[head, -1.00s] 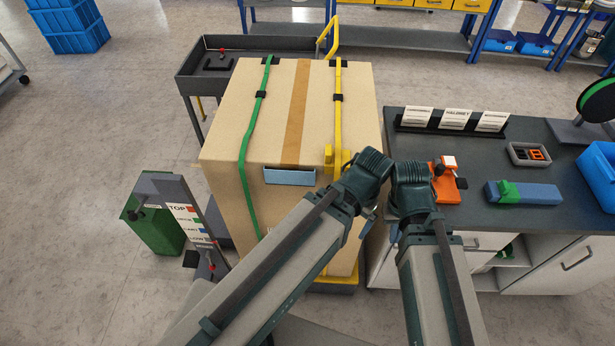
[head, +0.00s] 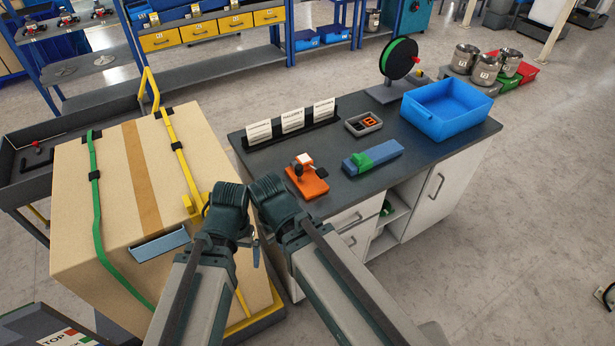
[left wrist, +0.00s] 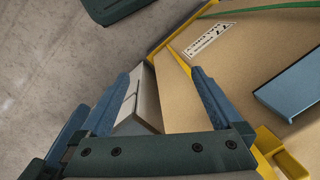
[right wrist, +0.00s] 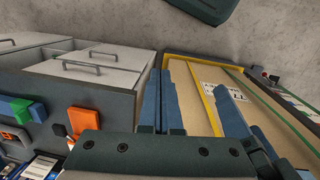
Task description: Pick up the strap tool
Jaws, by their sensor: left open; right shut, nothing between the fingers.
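An orange tool with a dark knob and a pale block (head: 307,178) sits on the dark workbench near its front left edge. It looks most like the strap tool, but I cannot be sure. It also shows at the left of the right wrist view (right wrist: 82,122). My left gripper (left wrist: 168,82) is open and empty, pointing down beside the carton, left of the orange tool. My right gripper (right wrist: 161,75) is shut and empty, in front of the bench's near left corner. In the head view, its fingers are hidden behind the wrist.
The strapped carton (head: 95,215) stands left of the bench (head: 235,148). On the bench are a blue bar with a green block (head: 385,155), a grey tray (head: 363,124), a card rack (head: 292,122), a strap reel (head: 400,60) and a blue bin (head: 445,108). Open floor lies at right.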

